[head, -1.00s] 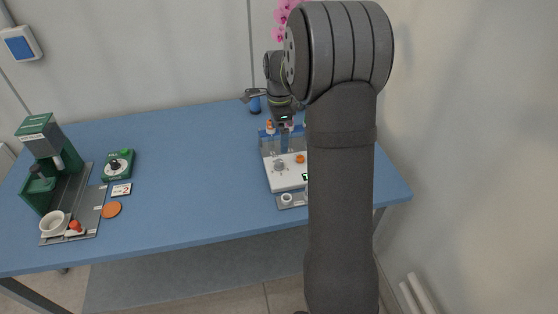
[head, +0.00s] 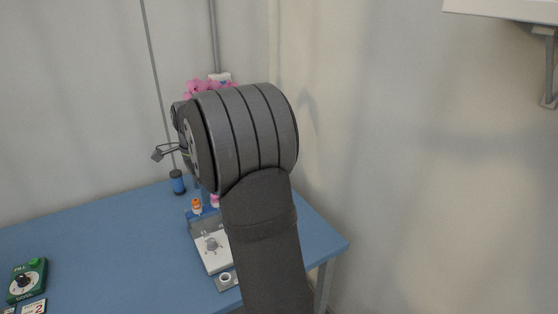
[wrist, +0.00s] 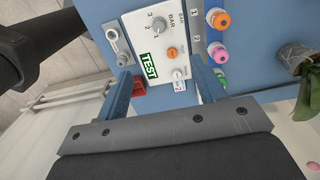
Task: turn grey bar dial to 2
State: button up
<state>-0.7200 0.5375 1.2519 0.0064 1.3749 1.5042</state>
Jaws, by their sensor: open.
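The grey bar dial (wrist: 159,25) is on the white panel of a small device, with the word BAR and the digits 2 and 3 printed near it; I cannot tell where its pointer stands. In the head view the dial (head: 211,243) shows on the white panel (head: 214,261), partly behind my arm. My gripper (wrist: 164,84) is open and empty in the wrist view, its two blue-grey fingers apart over the lower part of the panel. The dial is beyond the fingertips, untouched. In the head view my arm hides the gripper.
On the panel are an orange knob (wrist: 172,52), a small white knob (wrist: 177,75) and a green TEST label (wrist: 149,66). Orange (wrist: 218,18) and pink (wrist: 218,52) topped bottles stand beside it. The blue table between is clear.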

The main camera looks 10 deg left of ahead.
aim_at(211, 240)
jog(key=shift+c, duration=1.4)
jog(key=f+n, duration=0.4)
jog(key=f, duration=0.2)
jog(key=f+n, duration=0.5)
jog(key=f, duration=0.1)
jog(key=f+n, duration=0.4)
jog(key=f, duration=0.2)
jog(key=shift+s+d+f+n, duration=0.15)
jog(key=shift+s+f+n, duration=0.15)
jog(key=shift+f, duration=0.1)
jog(key=shift+c, duration=0.5)
jog(key=c, duration=0.9)
